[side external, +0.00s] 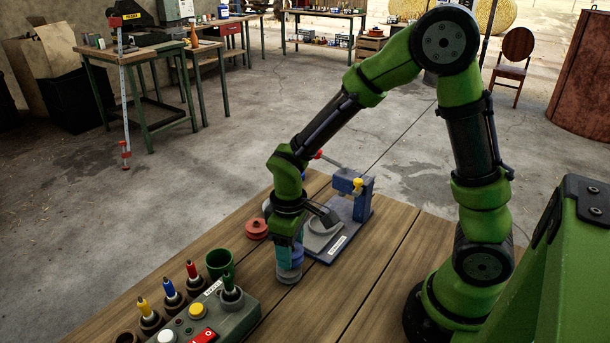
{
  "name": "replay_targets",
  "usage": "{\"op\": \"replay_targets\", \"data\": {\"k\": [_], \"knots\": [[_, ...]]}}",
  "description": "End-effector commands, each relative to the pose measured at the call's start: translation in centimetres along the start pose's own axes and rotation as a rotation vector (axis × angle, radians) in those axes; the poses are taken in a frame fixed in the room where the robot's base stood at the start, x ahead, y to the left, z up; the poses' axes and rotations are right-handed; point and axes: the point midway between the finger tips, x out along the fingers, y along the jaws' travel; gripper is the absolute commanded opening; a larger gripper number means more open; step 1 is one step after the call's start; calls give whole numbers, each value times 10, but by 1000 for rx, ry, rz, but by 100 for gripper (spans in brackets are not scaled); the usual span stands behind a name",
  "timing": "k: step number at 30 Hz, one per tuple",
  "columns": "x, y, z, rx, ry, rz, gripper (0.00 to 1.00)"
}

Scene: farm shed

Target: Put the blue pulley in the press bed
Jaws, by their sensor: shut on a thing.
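My gripper (288,248) points down over the wooden bench, left of the press. It is shut on the blue pulley (297,256), which shows partly beside a teal finger. A grey round piece (289,274) shows directly below the pulley; I cannot tell whether the two touch. The press (362,200) is blue-grey, with a yellow knob and a red-tipped lever. Its round grey press bed (322,240) sits on a labelled base plate, right of and behind my gripper. The bed is partly hidden by my gripper's body.
A red pulley (257,229) lies left of my gripper, with another partly hidden piece behind it. A green cup (220,264) and a control box (212,318) with buttons stand at front left, beside several coloured-handled tools in holders. Bare planks (350,285) lie to the right.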

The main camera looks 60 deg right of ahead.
Motion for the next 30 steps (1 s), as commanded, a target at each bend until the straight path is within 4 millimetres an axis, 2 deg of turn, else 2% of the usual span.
{"op": "replay_targets", "data": {"k": [3, 9, 14, 16, 20, 24, 27, 30], "knots": [[-3, -2, 24, 1, 1, 0, 25], [-6, -5, 56, 0, 2, 0, 25], [-7, -5, 72, 7, 1, 0, 25], [-6, 2, 76, 37, -3, 0, 25], [-14, 36, 60, 153, 17, 6, 25], [-32, 84, 41, 314, 24, 12, 25], [-45, 115, 33, 413, 24, 14, 25], [-58, 138, 28, 484, 21, 14, 25]]}}
